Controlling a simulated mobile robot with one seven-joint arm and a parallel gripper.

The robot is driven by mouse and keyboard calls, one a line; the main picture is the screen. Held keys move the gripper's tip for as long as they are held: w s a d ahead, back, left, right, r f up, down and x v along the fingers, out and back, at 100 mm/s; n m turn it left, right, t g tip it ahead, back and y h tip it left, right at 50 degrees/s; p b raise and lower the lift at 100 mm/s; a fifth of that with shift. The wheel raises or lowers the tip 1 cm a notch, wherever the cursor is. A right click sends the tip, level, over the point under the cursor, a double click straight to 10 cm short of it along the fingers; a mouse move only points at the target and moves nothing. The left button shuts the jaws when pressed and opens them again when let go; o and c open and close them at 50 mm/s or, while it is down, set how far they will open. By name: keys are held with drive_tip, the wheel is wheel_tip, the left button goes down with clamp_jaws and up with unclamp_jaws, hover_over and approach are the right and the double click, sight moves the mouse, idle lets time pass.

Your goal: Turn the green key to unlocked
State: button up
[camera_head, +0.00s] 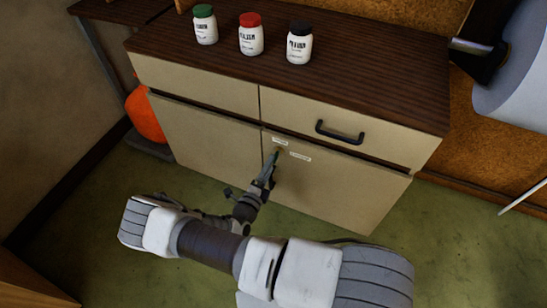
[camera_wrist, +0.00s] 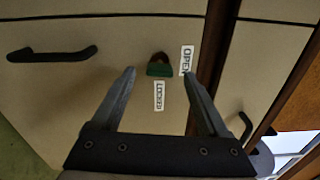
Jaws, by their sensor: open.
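The green key (camera_wrist: 160,69) sits in a brown-gold lock on the cabinet door (camera_head: 335,188). In the wrist view an OPEN label (camera_wrist: 187,60) is to its right and a LOCKED label (camera_wrist: 159,96) is just below it. The green grip lies crosswise in that view, its lower edge toward the LOCKED label. My gripper (camera_wrist: 160,74) is open, with one finger on each side of the key and a gap visible on both sides. In the head view my gripper (camera_head: 273,168) reaches up to the door, and the key is mostly hidden.
The cabinet top (camera_head: 380,75) holds jars with green (camera_head: 206,28), red (camera_head: 251,36) and black (camera_head: 299,45) lids. A black drawer handle (camera_head: 340,133) juts out above right of the key. An orange object (camera_head: 146,115) stands left of the cabinet. Green floor lies in front.

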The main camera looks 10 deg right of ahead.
drive_tip(key=p+v, duration=0.2)
drive_tip(key=v, duration=1)
drive_tip(key=shift+s+a, duration=0.15)
drive_tip(key=shift+s, duration=0.15)
drive_tip(key=d+r+m+g, duration=0.3)
drive_tip(key=r+m+g, duration=0.4)
drive_tip(key=r+m, duration=0.6)
drive_tip(key=d+r+m+g, duration=0.3)
drive_tip(key=r+m+g, duration=0.4)
drive_tip(key=r+m, duration=0.5)
drive_tip(key=s+d+r+m+t+y, duration=0.2)
drive_tip(key=s+r+m+y, duration=0.4)
drive_tip(key=r+m, duration=0.45)
drive_tip(key=s+d+r+m+t+y, duration=0.25)
drive_tip(key=s+r+m+y, duration=0.35)
drive_tip(key=r+m, duration=0.45)
wheel_tip(320, 180, up, 22)
drive_tip(key=s+h+p, duration=0.1)
drive_tip(key=p, duration=2)
drive_tip(key=shift+s+a, duration=0.15)
drive_tip(key=shift+s, duration=0.1)
drive_tip(key=shift+f+t, duration=0.2)
drive_tip(key=shift+t, duration=0.05)
